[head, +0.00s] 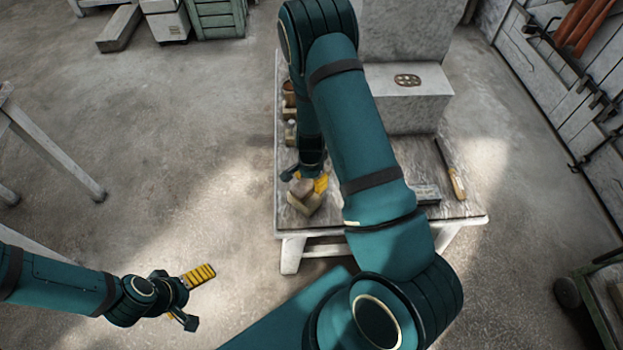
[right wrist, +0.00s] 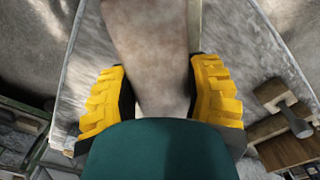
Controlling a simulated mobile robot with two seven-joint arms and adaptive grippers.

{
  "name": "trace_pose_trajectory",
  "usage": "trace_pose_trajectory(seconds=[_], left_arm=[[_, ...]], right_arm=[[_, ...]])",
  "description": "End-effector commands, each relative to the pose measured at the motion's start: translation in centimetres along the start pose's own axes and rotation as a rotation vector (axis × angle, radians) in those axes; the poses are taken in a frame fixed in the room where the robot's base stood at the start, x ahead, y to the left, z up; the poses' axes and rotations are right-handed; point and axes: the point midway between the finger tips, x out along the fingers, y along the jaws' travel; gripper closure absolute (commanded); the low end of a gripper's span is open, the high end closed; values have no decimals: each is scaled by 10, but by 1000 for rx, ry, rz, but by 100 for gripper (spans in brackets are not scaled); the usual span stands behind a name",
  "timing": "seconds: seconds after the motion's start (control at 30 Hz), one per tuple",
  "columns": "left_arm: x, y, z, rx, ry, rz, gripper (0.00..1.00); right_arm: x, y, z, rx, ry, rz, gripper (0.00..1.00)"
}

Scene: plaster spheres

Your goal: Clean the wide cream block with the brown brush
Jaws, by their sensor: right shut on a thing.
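My right gripper (head: 313,180) is over the front left part of the table. In the right wrist view its yellow fingers (right wrist: 163,100) are shut on a brownish thing, which I take to be the brown brush (right wrist: 150,45). The brush (head: 300,187) shows as a small brown patch in the head view. A cream block (head: 306,204), seemingly the wide one, lies right under it on the table. Whether the brush touches it I cannot tell. My left gripper (head: 188,298) is open and empty, low at the left, away from the table.
The worn pale table (head: 463,209) bears a big grey block with a round metal piece (head: 407,80) at the back. A yellow-handled tool (head: 457,184) lies at the right edge. Small brown and grey items (head: 289,95) line the left edge. My right arm hides the table's middle.

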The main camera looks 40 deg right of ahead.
Motion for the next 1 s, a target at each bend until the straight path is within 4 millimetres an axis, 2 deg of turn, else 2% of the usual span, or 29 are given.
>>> trace_pose_trajectory(seconds=[0.2, 0.47, 0.7, 1.0], left_arm=[[-4, 2, 0, 0, 0, 0, 0], [-5, 2, 0, 0, 0, 0, 0], [-7, 2, -1, 0, 0, 0, 0], [-6, 2, 0, 0, 0, 0, 0]], right_arm=[[-2, 0, 15, -2, -2, 2, 81], [-1, 0, 22, -1, -1, 0, 81], [-1, 0, 38, -2, -2, 1, 81], [0, 0, 40, 0, 0, 0, 81]])
